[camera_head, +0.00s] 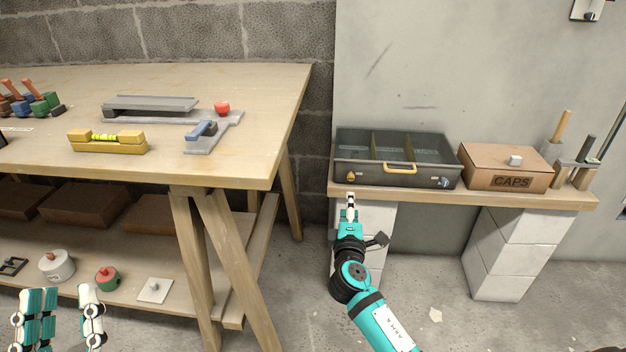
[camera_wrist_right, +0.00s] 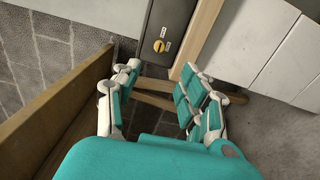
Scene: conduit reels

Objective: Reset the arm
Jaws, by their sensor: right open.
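My right gripper (camera_head: 350,208) is at the end of the teal arm, in front of the small shelf's left end, just below the grey toolbox. In the wrist view, the right gripper (camera_wrist_right: 157,95) has its fingers spread with nothing between them. My left gripper (camera_head: 64,318) is at the bottom left, its fingers apart and nothing seen between them; its wrist is cut off by the frame edge.
The wooden workbench (camera_head: 240,90) on the left holds a yellow level (camera_head: 107,146) and a grey rail tool. Its lower shelf (camera_head: 205,300) bears small parts. The wall shelf (camera_head: 480,202) holds a CAPS box (camera_head: 490,160). Floor between bench and shelf is clear.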

